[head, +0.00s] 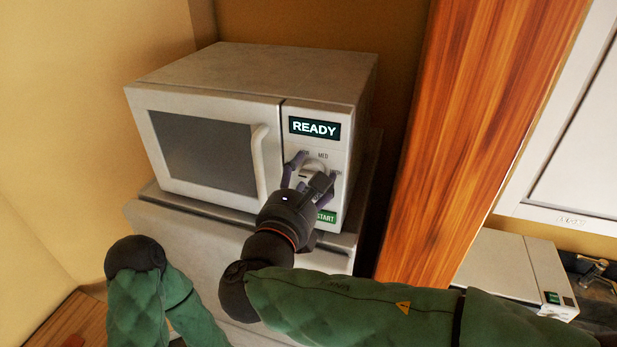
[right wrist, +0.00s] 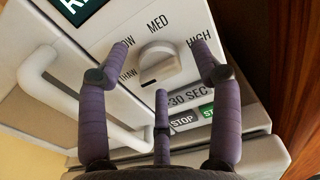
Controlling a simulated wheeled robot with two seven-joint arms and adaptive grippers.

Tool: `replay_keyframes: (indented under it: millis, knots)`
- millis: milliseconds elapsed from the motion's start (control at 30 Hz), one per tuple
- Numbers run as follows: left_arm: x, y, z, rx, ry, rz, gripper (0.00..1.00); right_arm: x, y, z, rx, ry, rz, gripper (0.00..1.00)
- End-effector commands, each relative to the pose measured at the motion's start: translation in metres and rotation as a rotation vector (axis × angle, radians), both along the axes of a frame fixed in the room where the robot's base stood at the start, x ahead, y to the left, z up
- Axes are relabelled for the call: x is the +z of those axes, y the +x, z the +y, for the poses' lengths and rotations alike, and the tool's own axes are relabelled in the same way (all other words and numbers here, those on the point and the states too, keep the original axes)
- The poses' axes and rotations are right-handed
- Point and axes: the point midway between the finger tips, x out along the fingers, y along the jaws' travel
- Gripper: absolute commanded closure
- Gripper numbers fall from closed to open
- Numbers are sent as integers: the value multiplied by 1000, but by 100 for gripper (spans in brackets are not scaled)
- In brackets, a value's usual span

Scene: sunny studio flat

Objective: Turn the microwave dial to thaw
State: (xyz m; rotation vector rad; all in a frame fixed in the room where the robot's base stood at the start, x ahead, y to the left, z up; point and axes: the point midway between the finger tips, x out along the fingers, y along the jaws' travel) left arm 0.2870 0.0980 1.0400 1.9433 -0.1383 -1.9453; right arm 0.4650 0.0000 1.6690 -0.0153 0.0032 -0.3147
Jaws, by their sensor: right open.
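The white microwave (head: 250,75) stands on a pale cabinet, its door closed and its display (head: 314,128) reading READY. Its round pale dial (right wrist: 157,65) sits on the front panel among the labels THAW, LOW, MED and HIGH. The dial's dark mark is at its lower left edge, near the THAW side. My right gripper (head: 315,172) is open in front of the dial, with fingers spread to its left, right and below. I cannot tell whether any finger touches it. In the head view the gripper partly covers the dial. My left gripper is out of view.
The door handle (head: 259,160) stands out left of the panel. The STOP button (right wrist: 181,121) and a green START button (head: 326,216) lie below the dial. A wooden post (head: 470,130) rises close on the right. A wall bounds the left.

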Motion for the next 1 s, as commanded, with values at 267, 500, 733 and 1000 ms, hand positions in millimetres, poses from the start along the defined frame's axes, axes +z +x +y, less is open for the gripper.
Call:
replay_keyframes:
  millis: [267, 500, 733, 1000]
  knots:
    - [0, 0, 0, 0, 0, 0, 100, 1, -39, 14, 6, -1, -2, 35]
    - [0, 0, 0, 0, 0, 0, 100, 0, -83, 28, 5, -2, 0, 35]
    - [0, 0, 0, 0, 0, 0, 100, -1, -107, 36, 3, -2, 1, 35]
    - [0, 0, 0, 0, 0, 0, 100, -1, -112, 36, 0, -2, 2, 35]
